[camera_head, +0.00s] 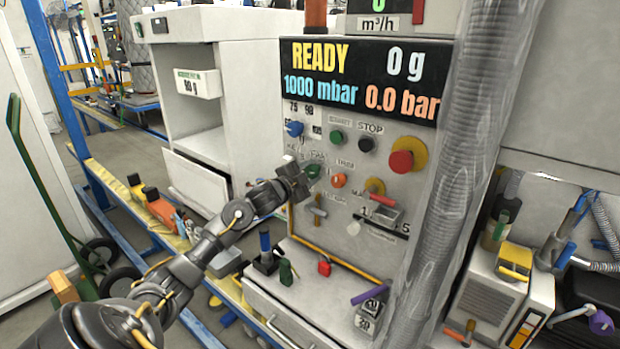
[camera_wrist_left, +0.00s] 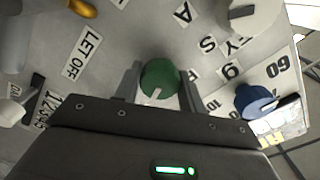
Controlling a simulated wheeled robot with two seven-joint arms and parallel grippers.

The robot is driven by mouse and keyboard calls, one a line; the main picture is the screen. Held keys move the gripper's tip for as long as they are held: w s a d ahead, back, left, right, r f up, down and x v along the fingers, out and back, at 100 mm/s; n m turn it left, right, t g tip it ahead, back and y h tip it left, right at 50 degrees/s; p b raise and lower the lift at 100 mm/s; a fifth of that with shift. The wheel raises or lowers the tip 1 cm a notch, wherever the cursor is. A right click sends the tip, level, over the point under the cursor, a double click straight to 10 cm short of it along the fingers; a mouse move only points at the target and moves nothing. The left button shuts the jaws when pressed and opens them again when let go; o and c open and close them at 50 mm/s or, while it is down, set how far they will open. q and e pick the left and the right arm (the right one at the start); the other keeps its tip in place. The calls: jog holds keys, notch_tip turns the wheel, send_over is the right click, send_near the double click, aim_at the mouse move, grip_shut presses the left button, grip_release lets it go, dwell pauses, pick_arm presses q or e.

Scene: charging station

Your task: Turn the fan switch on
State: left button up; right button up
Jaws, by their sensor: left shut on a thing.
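A round green knob (camera_head: 313,171) with a white pointer mark sits on the grey control panel (camera_head: 345,235); I take it to be the fan switch, though its label is too blurred to read. My left gripper (camera_head: 299,181) reaches the panel from the left and is shut on this knob. In the left wrist view the green knob (camera_wrist_left: 160,78) sits between the two fingers of the left gripper (camera_wrist_left: 160,90). The pointer is partly visible, pointing toward the gripper's body. My right gripper is not in view.
Close by are a blue knob (camera_head: 294,128), another green button (camera_head: 336,137), an orange knob (camera_head: 339,180) and a red mushroom button (camera_head: 401,161) on yellow. A clear ribbed hose (camera_head: 470,150) hangs at the panel's right.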

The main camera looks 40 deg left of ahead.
pick_arm(q)
jog(key=shift+f+m+b, duration=0.1)
jog(key=shift+m+b, duration=0.95)
jog(key=shift+m, duration=0.95)
jog(key=o, duration=1)
jog(key=shift+c, duration=0.2)
jog(key=shift+s, duration=0.1)
